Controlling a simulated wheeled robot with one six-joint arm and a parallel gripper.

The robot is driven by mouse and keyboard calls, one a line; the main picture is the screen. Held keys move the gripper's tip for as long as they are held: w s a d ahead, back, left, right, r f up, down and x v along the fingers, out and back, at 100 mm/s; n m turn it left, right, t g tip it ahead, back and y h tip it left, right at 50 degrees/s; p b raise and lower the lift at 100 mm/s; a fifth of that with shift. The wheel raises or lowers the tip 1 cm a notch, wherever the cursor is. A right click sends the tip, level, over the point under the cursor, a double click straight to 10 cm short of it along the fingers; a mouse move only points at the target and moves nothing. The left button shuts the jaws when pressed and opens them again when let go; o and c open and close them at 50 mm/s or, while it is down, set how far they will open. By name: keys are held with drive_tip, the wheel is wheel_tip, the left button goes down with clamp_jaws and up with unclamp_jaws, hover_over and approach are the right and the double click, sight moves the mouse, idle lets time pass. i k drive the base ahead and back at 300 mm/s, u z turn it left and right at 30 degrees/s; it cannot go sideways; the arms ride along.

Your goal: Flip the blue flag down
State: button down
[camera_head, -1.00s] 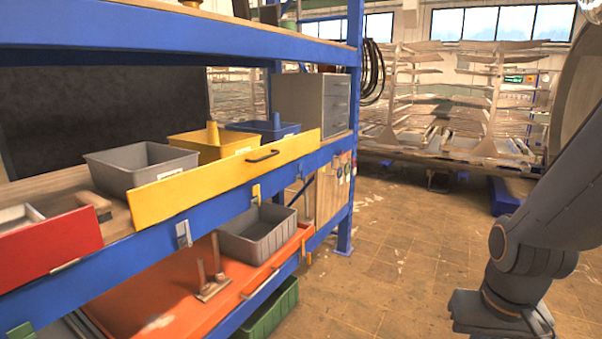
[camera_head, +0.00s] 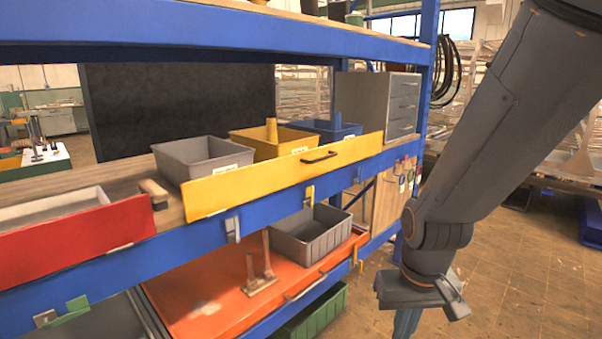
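I cannot make out a clear blue flag. A yellow panel (camera_head: 255,182) and a red panel (camera_head: 75,243) stand upright along the front of the blue shelf (camera_head: 190,245). Small clips hang on the shelf's front beam: a yellow one (camera_head: 309,196), a grey one (camera_head: 233,229) and a green one (camera_head: 72,311). My gripper (camera_head: 408,310) hangs low at the lower right, in front of the shelf's right end and apart from the panels. A blue piece shows just below it at the picture's edge; I cannot tell what it is. Its fingers cannot be made out.
Behind the panels stand a grey bin (camera_head: 203,158), a yellow bin (camera_head: 275,136), a blue bin (camera_head: 325,129) and a grey drawer cabinet (camera_head: 385,107). Below are an orange tray (camera_head: 215,300), a grey crate (camera_head: 311,240) and a green crate (camera_head: 318,318). Open floor (camera_head: 510,270) lies right.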

sight(359, 169)
drive_tip(key=u, duration=0.4)
drive_tip(key=i, duration=1.1)
drive_tip(key=z, duration=0.2)
